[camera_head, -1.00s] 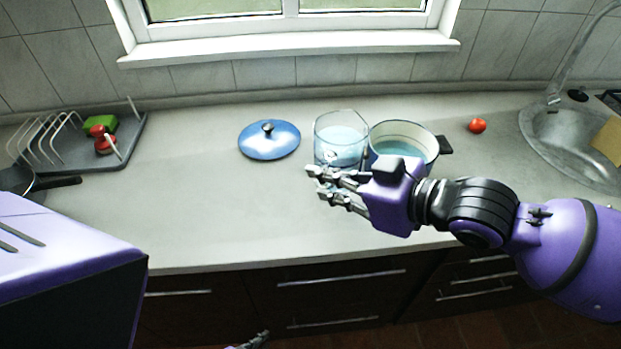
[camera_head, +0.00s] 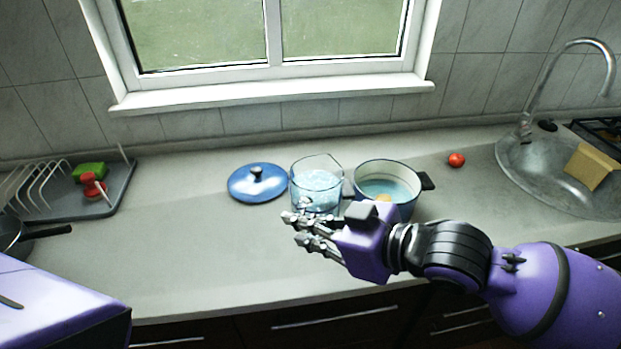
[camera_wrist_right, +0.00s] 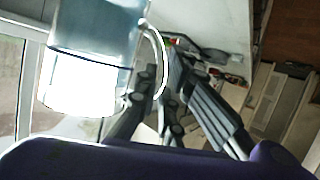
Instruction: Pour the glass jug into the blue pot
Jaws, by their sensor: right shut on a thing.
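The clear glass jug (camera_head: 317,190) holds pale blue liquid and looks roughly upright on the counter, left of the pot; whether its base touches is unclear. The blue pot (camera_head: 405,212) is open, with a cream inside, bluish liquid and a small orange thing (camera_head: 383,197) in it. My right gripper (camera_head: 303,231) is at the jug's near side. In the right wrist view the jug (camera_wrist_right: 95,40) shows its curved handle at the fingers (camera_wrist_right: 170,105), which are shut on it; the exact contact is partly hidden. My left gripper is out of view.
The blue lid (camera_head: 257,186) lies left of the jug. A red tomato (camera_head: 456,160) lies right of the pot, before the sink (camera_head: 520,165). A dish rack (camera_head: 115,195) and a pan (camera_head: 12,236) stand at left. The front-left counter is clear.

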